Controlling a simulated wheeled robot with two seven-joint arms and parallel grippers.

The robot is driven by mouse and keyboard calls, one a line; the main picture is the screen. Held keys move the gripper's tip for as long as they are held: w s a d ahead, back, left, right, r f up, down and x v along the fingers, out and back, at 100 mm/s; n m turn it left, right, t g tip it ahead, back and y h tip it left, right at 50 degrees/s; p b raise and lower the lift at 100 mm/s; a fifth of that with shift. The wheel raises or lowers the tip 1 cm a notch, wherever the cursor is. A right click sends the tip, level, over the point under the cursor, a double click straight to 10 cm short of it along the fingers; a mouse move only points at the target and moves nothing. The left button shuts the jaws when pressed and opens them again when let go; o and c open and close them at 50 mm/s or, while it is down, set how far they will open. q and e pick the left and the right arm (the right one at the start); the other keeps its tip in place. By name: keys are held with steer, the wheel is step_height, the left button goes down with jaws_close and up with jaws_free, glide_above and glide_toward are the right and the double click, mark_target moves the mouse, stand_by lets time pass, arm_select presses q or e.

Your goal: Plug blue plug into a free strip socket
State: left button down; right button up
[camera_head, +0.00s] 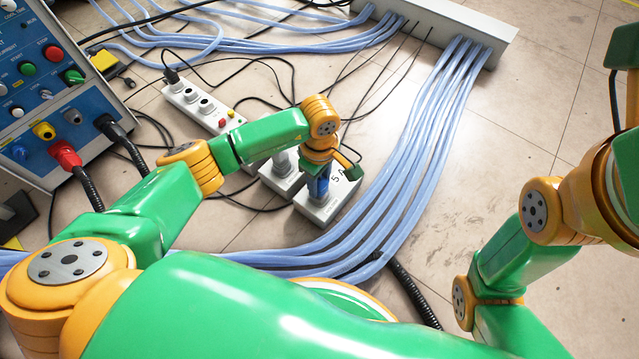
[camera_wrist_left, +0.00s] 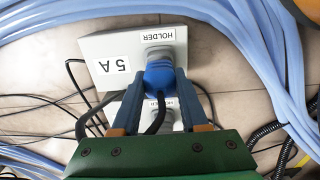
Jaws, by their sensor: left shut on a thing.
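A blue plug (camera_wrist_left: 160,76) sits at the round grey socket of a white holder box (camera_wrist_left: 105,72) marked "5 A" and "HOLDER". My left gripper (camera_wrist_left: 160,88) is shut on the plug, one finger on each side, with a black cable running back between the fingers. In the head view my left gripper (camera_head: 318,188) points down at the holder box (camera_head: 338,202); the arm partly hides the plug there. The white strip (camera_head: 196,101) lies farther back and left, with a black plug in its far end and round sockets in view nearer. My right gripper is outside both views.
A second holder box (camera_head: 282,180) stands beside the first. Thick blue hoses (camera_head: 425,165) curve past on the right and in front. Black cables (camera_head: 285,65) cross the floor around the strip. A control panel (camera_head: 50,85) stands left.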

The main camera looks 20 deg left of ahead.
mark_target(319, 179)
arm_select(q)
steer(key=shift+r+p, duration=1.95)
steer(key=shift+r, duration=0.45)
